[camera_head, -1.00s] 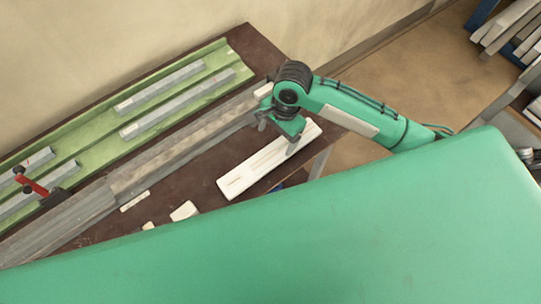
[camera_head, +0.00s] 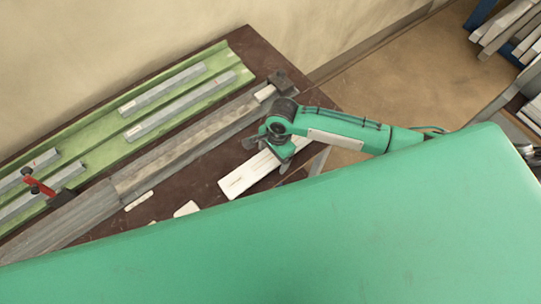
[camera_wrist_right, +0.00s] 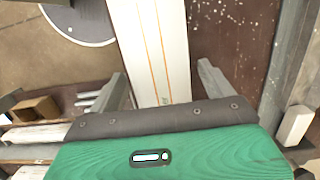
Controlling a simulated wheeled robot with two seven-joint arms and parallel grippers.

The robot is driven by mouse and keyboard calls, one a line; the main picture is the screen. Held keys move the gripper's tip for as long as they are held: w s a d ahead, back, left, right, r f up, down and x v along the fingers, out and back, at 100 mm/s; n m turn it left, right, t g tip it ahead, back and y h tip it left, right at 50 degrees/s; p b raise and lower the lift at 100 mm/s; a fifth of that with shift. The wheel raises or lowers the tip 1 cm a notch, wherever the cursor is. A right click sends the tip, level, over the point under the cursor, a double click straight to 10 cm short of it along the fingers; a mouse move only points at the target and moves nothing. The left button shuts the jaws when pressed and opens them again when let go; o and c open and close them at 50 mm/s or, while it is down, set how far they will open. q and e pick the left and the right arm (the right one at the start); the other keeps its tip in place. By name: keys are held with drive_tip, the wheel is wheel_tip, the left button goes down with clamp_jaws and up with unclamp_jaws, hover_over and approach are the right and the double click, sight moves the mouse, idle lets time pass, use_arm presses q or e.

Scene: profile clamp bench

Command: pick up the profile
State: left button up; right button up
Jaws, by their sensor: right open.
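A long white piece with lengthwise lines, which looks like the profile (camera_head: 240,181), lies on the dark bench top near its front right edge. It also shows in the right wrist view (camera_wrist_right: 150,40), running between my fingers, with orange lines along it. My right gripper (camera_head: 266,156) is over the profile's far right part and hides some of it. Its two fingers stand apart, one on each side of the profile, with gaps beside it. I cannot tell how far above the bench the fingertips are. My left gripper is not in view.
A grey rail (camera_head: 180,153) runs along the bench behind the profile, with a dark block (camera_head: 281,80) at its far end. A green tray (camera_head: 95,116) with several grey bars lies behind it. A red-handled clamp (camera_head: 39,184) stands at left. Small white pieces (camera_head: 187,209) lie near the front.

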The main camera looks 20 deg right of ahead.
drive_tip(key=shift+a+f, duration=0.15)
drive_tip(key=shift+f, duration=0.55)
drive_tip(key=shift+a+f, duration=0.1)
drive_tip(key=shift+f, duration=0.6)
drive_tip(key=c, duration=1.4)
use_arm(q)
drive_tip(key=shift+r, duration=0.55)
use_arm(e)
drive_tip(key=shift+o, duration=0.2)
drive_tip(key=shift+r, duration=0.1)
